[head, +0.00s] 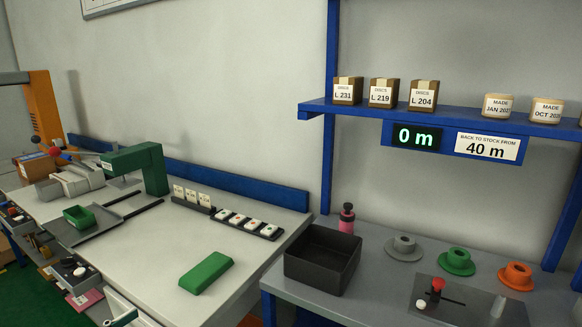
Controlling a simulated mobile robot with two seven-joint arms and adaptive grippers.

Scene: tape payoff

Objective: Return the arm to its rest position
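Neither of my grippers shows in the head view, and no part of my arms can be made out for sure. The light grey bench top (155,262) on the left and the grey right-hand bench (377,268) are in view with no gripper over them. A green block (206,273) lies on the left bench. A black open bin (322,258) stands on the near left part of the right bench.
A green machine arm (137,160) and a row of coloured buttons (247,224) stand on the left bench. Grey (403,248), green (457,262) and orange (516,275) flanged hubs stand on the right bench. A blue shelf (447,117) with boxes hangs above; its display (417,137) reads 0 m.

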